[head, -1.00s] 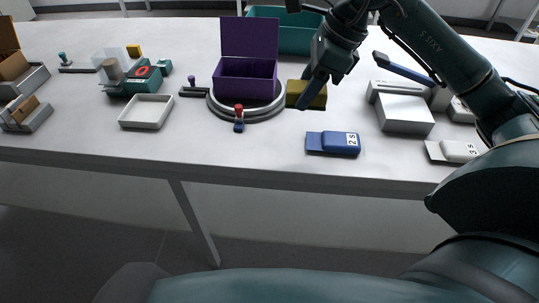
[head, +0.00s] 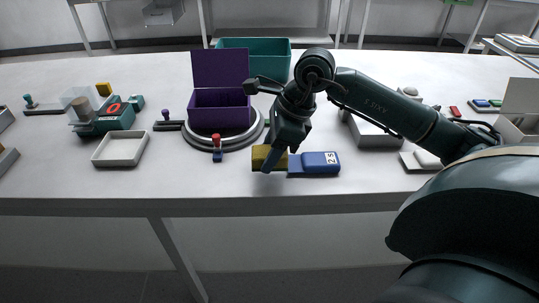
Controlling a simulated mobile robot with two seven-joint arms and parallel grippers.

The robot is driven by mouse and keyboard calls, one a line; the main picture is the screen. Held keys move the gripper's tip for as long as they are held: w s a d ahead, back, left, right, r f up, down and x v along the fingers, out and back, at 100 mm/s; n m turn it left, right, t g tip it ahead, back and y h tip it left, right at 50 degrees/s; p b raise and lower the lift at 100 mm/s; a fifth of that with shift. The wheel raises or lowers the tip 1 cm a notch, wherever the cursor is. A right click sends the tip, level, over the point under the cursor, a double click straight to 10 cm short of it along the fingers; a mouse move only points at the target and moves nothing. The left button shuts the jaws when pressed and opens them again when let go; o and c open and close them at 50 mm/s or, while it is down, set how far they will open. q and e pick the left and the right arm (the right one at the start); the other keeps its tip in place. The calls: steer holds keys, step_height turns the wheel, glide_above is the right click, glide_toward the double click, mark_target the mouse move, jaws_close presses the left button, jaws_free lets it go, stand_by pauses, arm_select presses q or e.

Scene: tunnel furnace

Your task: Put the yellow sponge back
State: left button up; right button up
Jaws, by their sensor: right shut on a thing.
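The yellow sponge (head: 260,153), a dark yellow block, is in my right gripper (head: 274,157), near the front of the table. The gripper points down and is shut on it. One finger crosses the front of the sponge and hides part of it. My left gripper is out of view.
An open purple box (head: 220,115) stands on a round grey base behind the sponge, with a red-topped stamp (head: 217,147) in front. A white tray (head: 119,148) is left. A teal bin (head: 262,50) stands behind.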

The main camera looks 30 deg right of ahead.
steer(key=shift+f, duration=0.55)
steer(key=shift+f+b, duration=0.6)
steer(key=shift+b, duration=0.05)
steer(key=o, duration=0.9)
steer(key=shift+r, duration=0.25)
steer(key=p+v, duration=0.1)
steer(key=v, duration=1.1)
steer(key=shift+a+r+p, duration=0.1)
steer(key=shift+r+p, duration=0.25)
steer(key=shift+r, duration=0.05)
